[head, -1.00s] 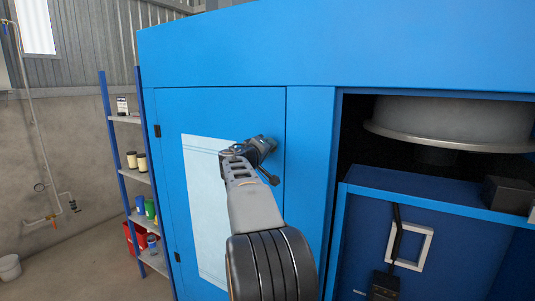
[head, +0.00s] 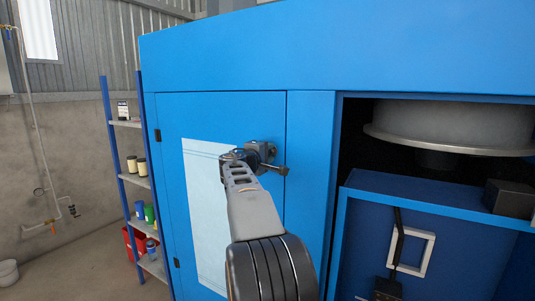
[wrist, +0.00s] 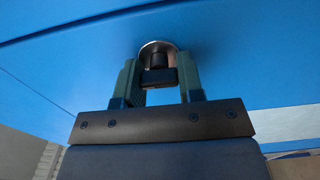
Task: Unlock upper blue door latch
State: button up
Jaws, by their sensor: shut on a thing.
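The blue door (head: 215,115) stands closed in the head view, with a pale panel (head: 205,210) on its face. The latch (wrist: 158,52) shows in the wrist view as a round silver plate with a dark knob or handle (wrist: 158,76) on the door's surface. My gripper (wrist: 159,80) has one finger on each side of that handle and is shut on it. In the head view my gripper (head: 264,151) is at the door's right edge, and it hides most of the latch.
Right of the door is an open bay with a large grey round tank (head: 450,122) and a blue ledge (head: 430,192). A shelf rack (head: 127,124) with cans stands left of the cabinet.

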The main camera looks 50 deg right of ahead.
dwell(0.4)
jog(key=o, duration=0.9)
jog(key=shift+o, duration=0.2)
jog(key=shift+a, duration=0.1)
jog(key=b+v, duration=0.2)
jog(key=v, duration=1.1)
jog(key=shift+a, duration=0.35)
